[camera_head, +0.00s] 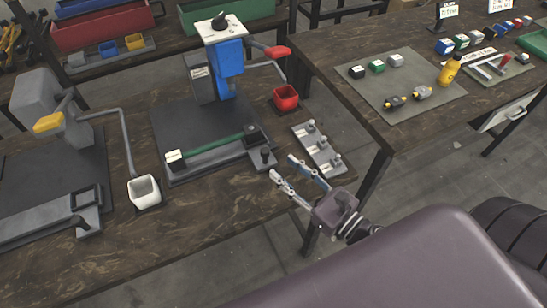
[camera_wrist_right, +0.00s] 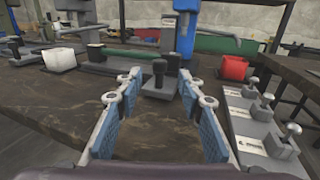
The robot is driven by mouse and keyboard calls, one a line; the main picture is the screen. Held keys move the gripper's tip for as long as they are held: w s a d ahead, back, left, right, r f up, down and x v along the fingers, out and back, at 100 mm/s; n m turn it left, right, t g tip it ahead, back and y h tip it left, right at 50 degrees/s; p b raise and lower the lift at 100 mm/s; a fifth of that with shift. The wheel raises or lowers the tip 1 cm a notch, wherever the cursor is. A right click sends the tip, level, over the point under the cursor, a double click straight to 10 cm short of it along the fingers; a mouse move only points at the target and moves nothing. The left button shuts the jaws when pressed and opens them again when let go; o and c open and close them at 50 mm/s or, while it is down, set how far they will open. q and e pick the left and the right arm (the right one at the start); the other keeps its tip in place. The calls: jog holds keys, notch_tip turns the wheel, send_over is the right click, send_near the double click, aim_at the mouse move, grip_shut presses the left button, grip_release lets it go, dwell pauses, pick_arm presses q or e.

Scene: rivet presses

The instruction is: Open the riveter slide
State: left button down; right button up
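The blue riveter (camera_head: 230,65) stands on a dark base plate on the near wooden table. Its slide (camera_head: 225,158) is a low grey rail with a green bar (camera_head: 212,145) lying along it. A black upright knob (camera_head: 265,153) stands at the rail's right end; it also shows in the wrist view (camera_wrist_right: 159,70), straight ahead between the fingers. My right gripper (camera_head: 283,167) is open and empty, just in front of the knob and apart from it. My left gripper is out of view.
A grey press (camera_head: 42,100) with a yellow handle stands at left, with a white cup (camera_head: 144,192) beside it. A red cup (camera_head: 286,97) and a grey plate with several pegs (camera_head: 319,150) lie right of the slide. A second table (camera_head: 330,62) stands at right.

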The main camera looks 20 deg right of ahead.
jog(key=shift+v, duration=1.8)
